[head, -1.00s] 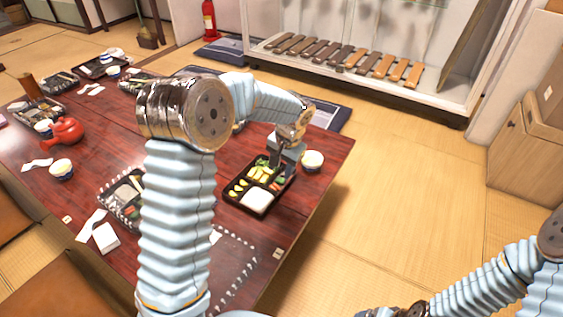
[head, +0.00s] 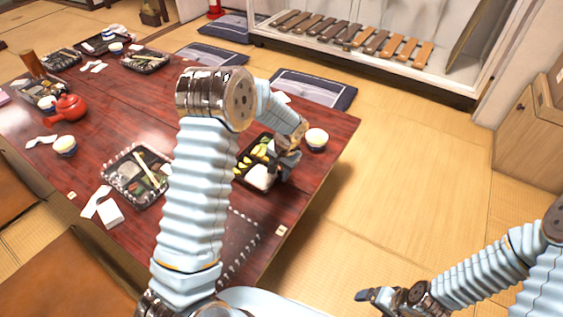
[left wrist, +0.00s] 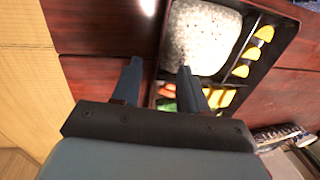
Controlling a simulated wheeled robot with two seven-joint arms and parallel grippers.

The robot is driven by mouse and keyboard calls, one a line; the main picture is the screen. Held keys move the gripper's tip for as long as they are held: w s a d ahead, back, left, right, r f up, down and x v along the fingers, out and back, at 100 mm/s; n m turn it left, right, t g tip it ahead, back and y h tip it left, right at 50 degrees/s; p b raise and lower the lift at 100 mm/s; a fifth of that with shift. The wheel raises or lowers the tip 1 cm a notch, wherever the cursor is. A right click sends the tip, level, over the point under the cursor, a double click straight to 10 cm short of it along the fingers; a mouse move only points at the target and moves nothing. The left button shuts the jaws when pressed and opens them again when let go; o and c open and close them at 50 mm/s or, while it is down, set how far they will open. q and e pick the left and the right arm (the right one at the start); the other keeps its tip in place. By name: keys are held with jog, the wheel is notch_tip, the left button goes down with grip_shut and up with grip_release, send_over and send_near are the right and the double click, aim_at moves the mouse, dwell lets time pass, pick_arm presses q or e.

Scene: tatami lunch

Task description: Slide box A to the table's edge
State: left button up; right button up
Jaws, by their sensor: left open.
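A black lunch box (head: 251,187) holding white rice and yellow slices lies near the table's right edge; I take it as box A, though no letter shows. My left gripper (head: 287,167) is at its right side and hides part of it. In the left wrist view the gripper (left wrist: 160,68) is open. One finger is over the bare table, the other over the box (left wrist: 262,66), with the side wall between them. I cannot tell whether they touch it. My right gripper (head: 372,296) is low at the right, off the table; its jaw state is unclear.
A white cup (head: 316,140) stands just right of the box on the red-brown table (head: 330,165). A dotted outline (head: 250,245) lies near the front edge, partly behind my arm. Another lunch box (head: 130,180) and a red teapot (head: 68,108) are further left.

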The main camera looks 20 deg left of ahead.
pick_arm(q)
jog(key=shift+a+f, duration=0.1)
jog(key=shift+f, duration=0.35)
grip_shut()
jog(key=shift+a+f, duration=0.1)
dwell(1.1)
